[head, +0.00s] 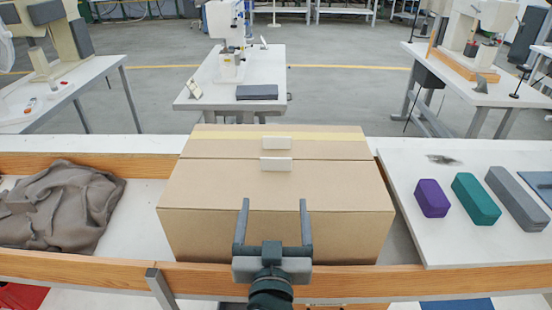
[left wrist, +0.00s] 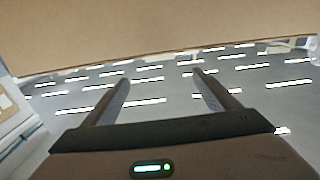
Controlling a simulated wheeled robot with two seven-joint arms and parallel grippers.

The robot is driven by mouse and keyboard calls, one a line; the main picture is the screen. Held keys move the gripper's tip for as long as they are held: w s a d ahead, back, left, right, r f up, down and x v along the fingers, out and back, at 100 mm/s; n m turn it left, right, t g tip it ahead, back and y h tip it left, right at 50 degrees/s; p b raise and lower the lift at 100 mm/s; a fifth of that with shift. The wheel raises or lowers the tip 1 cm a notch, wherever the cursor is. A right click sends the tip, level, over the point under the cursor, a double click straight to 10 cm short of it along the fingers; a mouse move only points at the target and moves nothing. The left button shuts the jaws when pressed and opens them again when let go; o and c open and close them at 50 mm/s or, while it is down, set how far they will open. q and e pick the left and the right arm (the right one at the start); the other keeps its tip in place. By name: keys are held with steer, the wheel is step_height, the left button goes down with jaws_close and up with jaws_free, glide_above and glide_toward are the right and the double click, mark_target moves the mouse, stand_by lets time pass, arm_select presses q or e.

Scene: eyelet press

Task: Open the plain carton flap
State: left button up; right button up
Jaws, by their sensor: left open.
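A closed brown carton (head: 340,235) stands in the middle of the bench. Its near top flap (head: 220,187) is plain, and a white tab (head: 276,163) sits at that flap's far edge. The far flap (head: 215,148) carries a yellow strip and its own white tab (head: 277,142). Both flaps look flat. My left gripper (head: 274,203) is open and empty at the carton's near side, fingers pointing toward it. In the left wrist view the open fingers (left wrist: 161,78) have nothing between them, and cardboard fills the top. Contact with the carton cannot be told. My right gripper is out of view.
Grey-brown cloth (head: 62,205) lies left of the carton. Purple (head: 432,198), teal (head: 475,199) and grey (head: 516,198) blocks lie on the white surface at right. A wooden rail (head: 90,268) runs along the near edge. Machine tables stand farther back.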

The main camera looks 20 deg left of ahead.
arm_select(q)
steer(key=shift+w+a, duration=0.1)
steer(key=shift+w, duration=0.3)
steer(key=p, duration=0.1)
glide_toward(276, 161)
steer(key=shift+w+a+r+p, duration=0.1)
steer(key=shift+w+p, duration=0.2)
steer(key=shift+w, duration=0.05)
steer(key=shift+w+a+r+p, duration=0.15)
steer(key=shift+w+p, duration=0.1)
steer(key=shift+w, duration=0.1)
steer(key=p+x, duration=0.1)
steer(key=x, duration=0.7)
steer(key=shift+f+p, duration=0.1)
steer(key=shift+p, duration=0.25)
steer(key=shift+w+a+f, duration=0.1)
steer(key=shift+w, duration=0.35)
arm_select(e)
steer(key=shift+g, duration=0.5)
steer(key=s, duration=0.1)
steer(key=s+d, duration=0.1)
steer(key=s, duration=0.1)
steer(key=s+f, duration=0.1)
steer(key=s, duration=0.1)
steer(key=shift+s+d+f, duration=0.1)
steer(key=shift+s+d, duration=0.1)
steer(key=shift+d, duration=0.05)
